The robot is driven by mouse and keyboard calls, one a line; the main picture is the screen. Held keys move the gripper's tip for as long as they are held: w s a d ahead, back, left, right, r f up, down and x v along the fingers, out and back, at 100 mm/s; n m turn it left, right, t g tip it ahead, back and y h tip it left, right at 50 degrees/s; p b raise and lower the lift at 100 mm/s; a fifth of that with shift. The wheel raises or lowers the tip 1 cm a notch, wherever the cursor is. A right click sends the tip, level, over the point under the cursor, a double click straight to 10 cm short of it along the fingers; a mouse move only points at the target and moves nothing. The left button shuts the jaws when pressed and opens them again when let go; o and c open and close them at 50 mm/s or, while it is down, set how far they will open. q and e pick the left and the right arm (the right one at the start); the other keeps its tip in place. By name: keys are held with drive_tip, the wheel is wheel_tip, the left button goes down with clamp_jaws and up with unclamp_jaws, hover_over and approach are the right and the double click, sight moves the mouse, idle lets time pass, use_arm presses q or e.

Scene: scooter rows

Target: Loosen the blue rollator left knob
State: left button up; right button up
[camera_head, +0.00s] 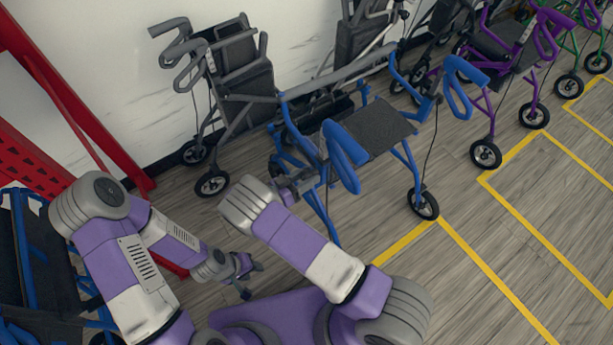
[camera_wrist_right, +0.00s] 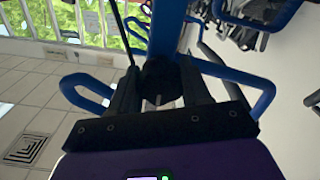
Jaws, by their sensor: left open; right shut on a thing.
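The blue rollator (camera_head: 405,150) stands in the middle of the head view, with a dark seat and blue loop handles. My right gripper (camera_head: 297,183) is at its left frame side, partly hidden by my arm. In the right wrist view, my right gripper (camera_wrist_right: 160,98) is shut on a dark round knob (camera_wrist_right: 160,75) on a blue upright tube (camera_wrist_right: 167,30). The knob is too small and covered to make out in the head view. My left gripper (camera_head: 248,275) is open and empty, low over the floor, apart from the rollator.
A grey rollator (camera_head: 245,90) stands close behind, by the white wall. A purple rollator (camera_head: 490,55) is at the right. A red rack post (camera_head: 75,110) and another blue-framed rollator (camera_head: 35,260) are at the left. Floor with yellow lines (camera_head: 485,280) is free at the right.

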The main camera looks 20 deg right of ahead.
drive_tip(key=n, duration=0.4)
drive_tip(key=shift+w+r, duration=0.15)
drive_tip(key=shift+r, duration=0.1)
drive_tip(key=n, duration=0.7)
drive_tip(key=shift+w+a+n, duration=0.1)
drive_tip(key=shift+n, duration=0.3)
drive_tip(key=n, duration=0.8)
drive_tip(key=shift+f, duration=0.1)
drive_tip(key=n, duration=0.4)
drive_tip(key=shift+n, duration=0.3)
drive_tip(key=n, duration=0.4)
drive_tip(key=shift+f+n+p, duration=0.15)
drive_tip(key=shift+n+p, duration=0.15)
drive_tip(key=shift+p, duration=0.05)
drive_tip(key=shift+s+f+n, duration=0.1)
drive_tip(key=shift+s+n, duration=0.1)
drive_tip(key=shift+n, duration=1.4)
